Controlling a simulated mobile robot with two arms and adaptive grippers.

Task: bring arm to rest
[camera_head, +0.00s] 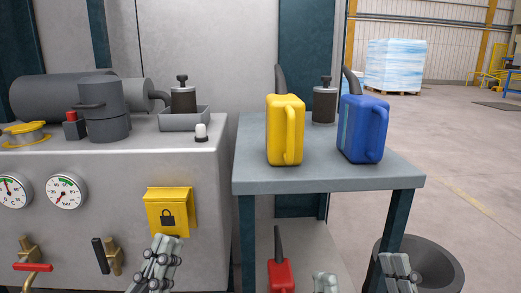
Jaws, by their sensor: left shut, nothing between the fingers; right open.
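My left gripper (160,262) is at the bottom of the head view, in front of the grey machine cabinet (205,240) and just below the yellow lock box (170,211). Its fingers are shut with nothing between them. My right gripper (361,278) is at the bottom edge, in front of the table's lower right part. Its two fingers are wide apart and empty. Most of both arms is out of the picture.
A grey table (325,181) carries a yellow can (284,130), a blue can (363,128) and a dark pump bottle (324,103). A red can (281,276) stands below. A dark round bin (440,268) is at lower right. Open floor lies beyond.

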